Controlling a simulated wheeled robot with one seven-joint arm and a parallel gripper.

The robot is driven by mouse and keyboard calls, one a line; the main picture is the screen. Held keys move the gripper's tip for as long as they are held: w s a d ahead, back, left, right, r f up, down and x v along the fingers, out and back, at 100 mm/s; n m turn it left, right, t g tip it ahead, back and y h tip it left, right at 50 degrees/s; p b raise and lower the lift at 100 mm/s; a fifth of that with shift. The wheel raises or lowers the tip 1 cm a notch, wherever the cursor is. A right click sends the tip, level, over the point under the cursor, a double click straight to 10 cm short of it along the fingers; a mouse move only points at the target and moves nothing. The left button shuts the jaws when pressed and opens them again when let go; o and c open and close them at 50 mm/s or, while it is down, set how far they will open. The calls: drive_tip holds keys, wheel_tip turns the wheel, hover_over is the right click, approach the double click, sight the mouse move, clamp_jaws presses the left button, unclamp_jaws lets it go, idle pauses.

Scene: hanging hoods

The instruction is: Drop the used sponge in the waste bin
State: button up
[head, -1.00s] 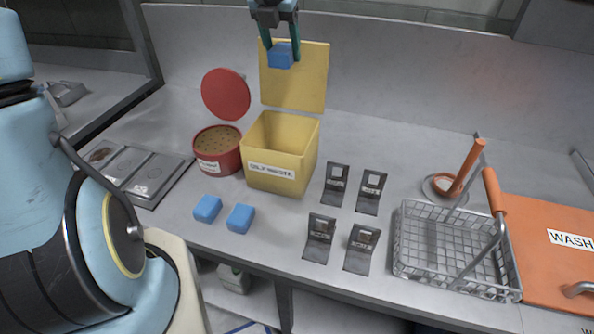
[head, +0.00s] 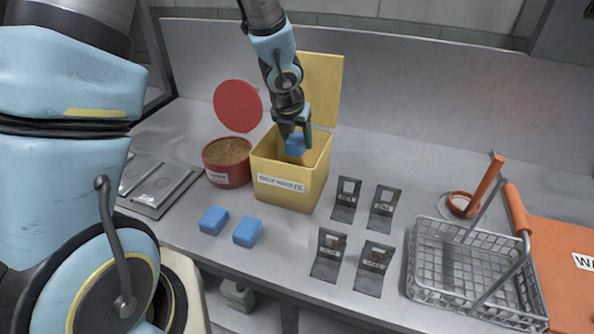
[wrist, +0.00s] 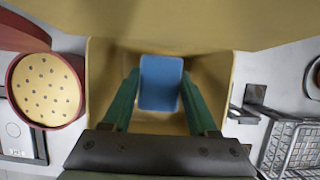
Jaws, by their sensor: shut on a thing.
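My gripper (head: 296,143) is shut on a blue sponge (head: 294,147) and holds it at the mouth of the yellow waste bin (head: 288,190), whose lid (head: 322,90) stands open behind. In the wrist view the sponge (wrist: 160,83) sits between the green fingers, with the bin's walls (wrist: 101,75) around it. The bin floor below the sponge is mostly hidden. Two more blue sponges, one on the left (head: 213,221) and one on the right (head: 248,232), lie on the bench in front of the bin.
A red round tub (head: 227,176) with a perforated tan top and open red lid (head: 238,106) stands just left of the bin. Several black labelled clips (head: 346,200) lie to the right. A wire basket (head: 470,275) and orange wash board (head: 568,255) are further right.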

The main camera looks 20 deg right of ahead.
wheel_tip(320, 180, down, 8)
drive_tip(key=shift+f+b, duration=0.1)
drive_tip(key=shift+b, duration=0.4)
drive_tip(key=shift+f+b, duration=0.4)
drive_tip(key=shift+b, duration=0.1)
drive_tip(key=shift+f, duration=0.15)
drive_tip(key=o, duration=1.3)
